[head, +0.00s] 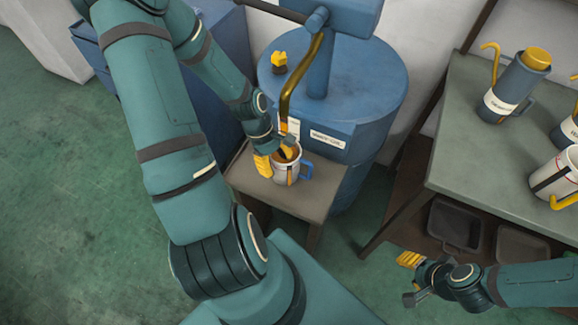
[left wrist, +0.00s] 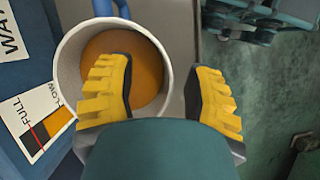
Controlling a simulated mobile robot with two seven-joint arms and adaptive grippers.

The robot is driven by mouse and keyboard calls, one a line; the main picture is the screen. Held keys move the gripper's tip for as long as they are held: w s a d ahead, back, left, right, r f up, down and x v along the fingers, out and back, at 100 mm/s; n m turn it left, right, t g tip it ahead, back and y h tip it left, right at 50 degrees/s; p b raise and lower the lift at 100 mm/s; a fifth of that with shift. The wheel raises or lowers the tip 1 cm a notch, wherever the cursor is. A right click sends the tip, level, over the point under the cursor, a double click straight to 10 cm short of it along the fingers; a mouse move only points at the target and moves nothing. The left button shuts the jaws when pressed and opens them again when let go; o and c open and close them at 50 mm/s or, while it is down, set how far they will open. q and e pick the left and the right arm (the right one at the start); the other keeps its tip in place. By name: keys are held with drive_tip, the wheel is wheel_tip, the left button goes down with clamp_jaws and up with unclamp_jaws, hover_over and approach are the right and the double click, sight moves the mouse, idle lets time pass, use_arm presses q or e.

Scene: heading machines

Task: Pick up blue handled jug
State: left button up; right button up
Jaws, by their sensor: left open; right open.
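The pale jug with a blue handle (head: 306,171) stands upright on a small table beside the blue drum. In the left wrist view the jug (left wrist: 67,65) holds orange-brown liquid, and its blue handle shows at the top edge. My left gripper (head: 275,158) is open at the jug's rim. In the left wrist view one yellow finger of the left gripper (left wrist: 158,78) is over the jug's mouth and the other is outside the wall, so the rim lies between them. Contact cannot be told. My right gripper (head: 408,279) is open and empty, far to the right of the jug.
A workbench (head: 455,150) at the right carries a blue can with a yellow lid (head: 515,85) and a white, yellow-handled jug (head: 556,172).

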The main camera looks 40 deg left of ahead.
sight(287, 173)
use_arm(q)
drive_tip(key=shift+b+x, duration=0.3)
drive_tip(key=shift+x, duration=1.1)
drive_tip(key=shift+c, duration=0.4)
clamp_jaws()
drive_tip(key=shift+r, duration=0.1)
